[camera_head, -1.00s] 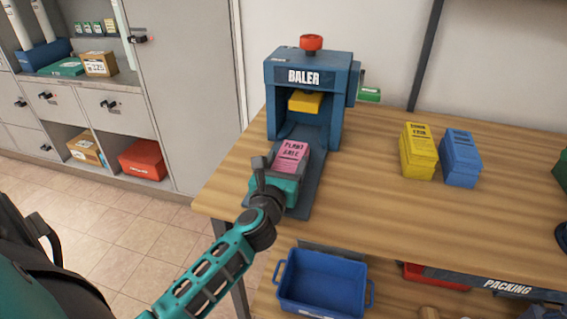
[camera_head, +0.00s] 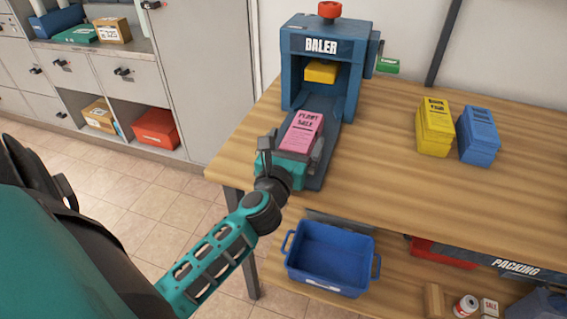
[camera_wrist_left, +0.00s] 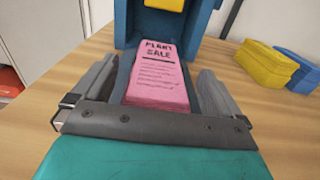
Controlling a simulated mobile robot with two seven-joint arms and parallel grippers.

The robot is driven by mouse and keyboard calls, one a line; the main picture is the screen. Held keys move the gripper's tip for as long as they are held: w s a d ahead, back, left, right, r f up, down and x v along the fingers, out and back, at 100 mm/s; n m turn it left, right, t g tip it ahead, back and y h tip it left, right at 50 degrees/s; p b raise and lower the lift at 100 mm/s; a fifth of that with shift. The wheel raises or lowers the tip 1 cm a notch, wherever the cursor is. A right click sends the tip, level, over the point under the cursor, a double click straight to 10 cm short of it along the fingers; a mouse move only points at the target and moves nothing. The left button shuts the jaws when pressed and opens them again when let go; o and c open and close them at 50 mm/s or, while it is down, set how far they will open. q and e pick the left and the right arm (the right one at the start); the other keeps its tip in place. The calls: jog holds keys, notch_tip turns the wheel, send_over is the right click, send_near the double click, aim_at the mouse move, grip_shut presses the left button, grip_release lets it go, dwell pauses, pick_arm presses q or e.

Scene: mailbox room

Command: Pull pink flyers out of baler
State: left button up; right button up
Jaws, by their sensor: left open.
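The pink flyers (camera_head: 302,136), a stack marked "PLANT SALE", lie on the dark tray (camera_head: 327,150) that sticks out of the front of the blue baler (camera_head: 319,48). A yellow block (camera_head: 321,71) shows in the baler's opening above the tray. My left gripper (camera_head: 284,148) is at the near end of the stack. In the left wrist view the pink flyers (camera_wrist_left: 158,75) lie between its two spread fingers, with space on each side. My right gripper is not in view.
Yellow (camera_head: 435,127) and blue (camera_head: 477,135) flyer stacks stand on the wooden table right of the baler. A blue bin (camera_head: 330,257) sits on the shelf below. The table between baler and stacks is clear.

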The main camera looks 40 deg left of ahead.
pick_arm(q)
jog(key=b+v, duration=0.1)
jog(key=v, duration=0.8)
jog(key=shift+s, duration=0.25)
jog(key=shift+d, duration=0.15)
